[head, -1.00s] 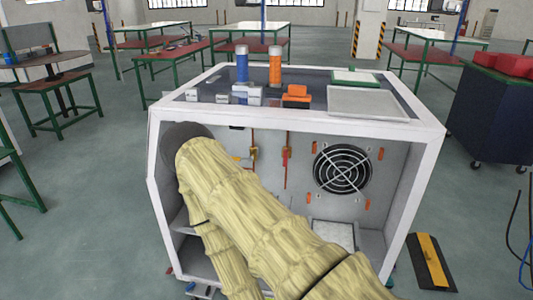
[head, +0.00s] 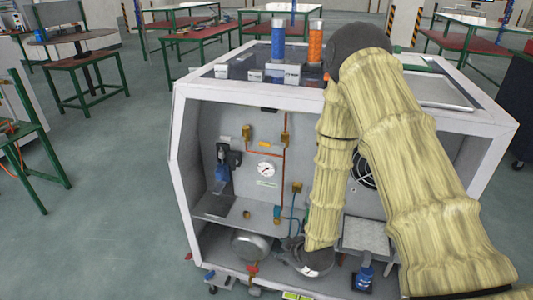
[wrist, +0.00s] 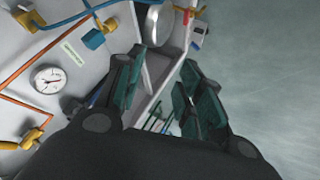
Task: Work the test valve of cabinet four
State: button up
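The open white cabinet (head: 480,122) stands in front of me in the head view. Inside are a round gauge (head: 265,169), copper pipe, brass fittings (head: 247,132) and a red-handled part (head: 253,268) low down. I cannot tell which part is the test valve, and no number four is readable. The wrist view shows the gauge (wrist: 48,79) at left, a blue fitting (wrist: 93,38) and a red part (wrist: 187,15) at the top. My gripper (wrist: 165,58) is open and empty, with its dark green fingers apart. My sleeved arm hides it in the head view.
Blue (head: 279,42) and orange (head: 315,41) cylinders stand on the cabinet top. A fan grille (head: 364,171) is partly hidden by my arm. A silver tank (head: 249,246) lies on the lower level. Open floor (head: 110,220) lies left of the cabinet.

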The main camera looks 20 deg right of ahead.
jog(key=w+d+r+n+t+b, duration=0.25)
jog(key=w+r+n+t, duration=0.25)
jog(key=w+r, duration=0.75)
jog(key=n+t+y+b, duration=0.1)
jog(key=n+t+y, duration=0.15)
jog(key=n, duration=0.25)
send_near(268, 146)
jog(key=w, duration=0.1)
jog(key=shift+h, duration=0.35)
jog(key=x, duration=1)
jog(key=shift+w+a, duration=0.25)
jog(key=shift+a, duration=0.15)
jog(key=shift+c, duration=0.3)
grip_shut()
